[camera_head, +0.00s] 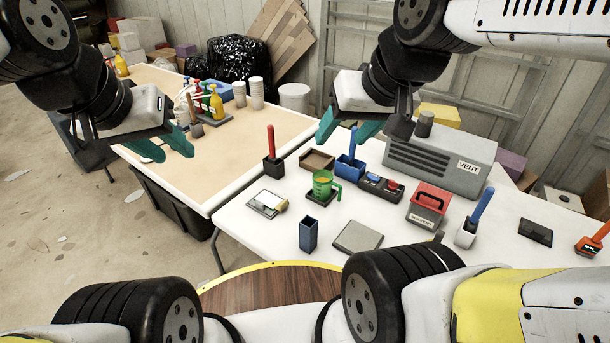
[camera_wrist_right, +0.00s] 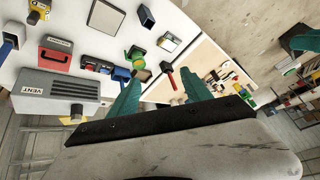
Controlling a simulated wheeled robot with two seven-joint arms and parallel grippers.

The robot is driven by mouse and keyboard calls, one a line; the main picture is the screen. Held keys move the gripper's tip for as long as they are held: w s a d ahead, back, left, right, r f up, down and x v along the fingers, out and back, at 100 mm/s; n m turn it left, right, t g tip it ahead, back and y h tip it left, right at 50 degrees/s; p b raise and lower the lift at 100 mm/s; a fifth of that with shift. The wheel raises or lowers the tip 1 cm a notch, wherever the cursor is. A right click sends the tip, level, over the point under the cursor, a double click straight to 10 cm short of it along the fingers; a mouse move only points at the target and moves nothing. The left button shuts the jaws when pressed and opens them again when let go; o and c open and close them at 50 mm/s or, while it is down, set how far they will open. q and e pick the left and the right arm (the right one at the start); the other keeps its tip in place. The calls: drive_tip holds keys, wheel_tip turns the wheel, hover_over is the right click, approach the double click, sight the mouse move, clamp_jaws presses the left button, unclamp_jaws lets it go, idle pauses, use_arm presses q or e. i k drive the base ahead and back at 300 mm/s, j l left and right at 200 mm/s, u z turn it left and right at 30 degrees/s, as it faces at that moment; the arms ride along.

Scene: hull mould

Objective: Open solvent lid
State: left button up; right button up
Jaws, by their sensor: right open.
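The solvent container (camera_head: 424,216) is a grey box with a red lid and a dark handle on the white table. Its lid (camera_head: 432,197) looks shut. In the right wrist view the solvent container (camera_wrist_right: 55,54) lies at the upper left. My right gripper (camera_head: 347,132) is open and empty above the back of the white table, to the left of and behind the container. Its teal fingers (camera_wrist_right: 160,90) stand apart in the right wrist view. My left gripper (camera_head: 170,152) is open and empty over the wooden-topped table, far from the container.
A grey VENT box (camera_head: 440,155) stands behind the container. A blue-handled tool in a white holder (camera_head: 467,233) is at its right. A control box with buttons (camera_head: 381,186), a green jug (camera_head: 323,187) and a grey plate (camera_head: 358,237) are to its left.

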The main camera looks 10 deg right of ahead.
sight(433, 193)
drive_tip(key=z, duration=1.55)
drive_tip(key=i+u, duration=0.1)
drive_tip(key=u, duration=0.35)
